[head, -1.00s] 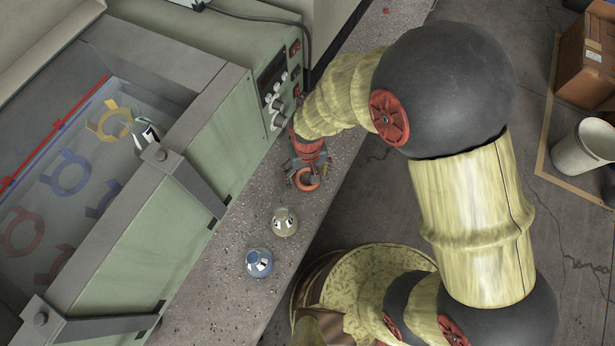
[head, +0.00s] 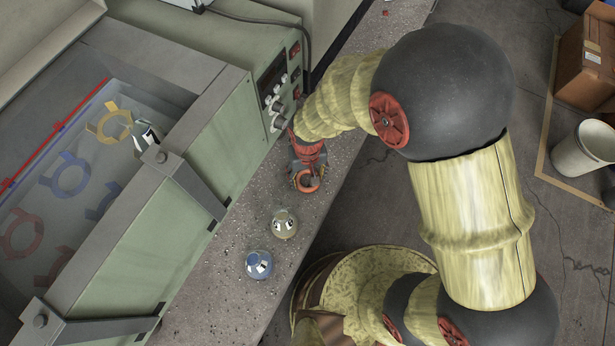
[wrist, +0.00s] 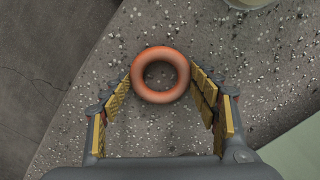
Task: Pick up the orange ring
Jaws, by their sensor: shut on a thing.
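The orange ring (head: 308,189) is at the far part of the concrete bench, beside the green machine. In the wrist view the ring (wrist: 160,97) is between my fingertips, with its round hole facing the camera. My gripper (head: 308,178) is shut on the ring, with one yellow-padded finger at each side of it in the wrist view (wrist: 160,80). I cannot tell whether the ring touches the bench top or is a little above it.
A pale olive flask (head: 284,224) and a blue flask (head: 259,265) stand on the bench nearer me. The green machine (head: 150,240) with an open basin lies left of the bench. A white bucket (head: 582,150) and cardboard box (head: 583,60) are on the floor at right.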

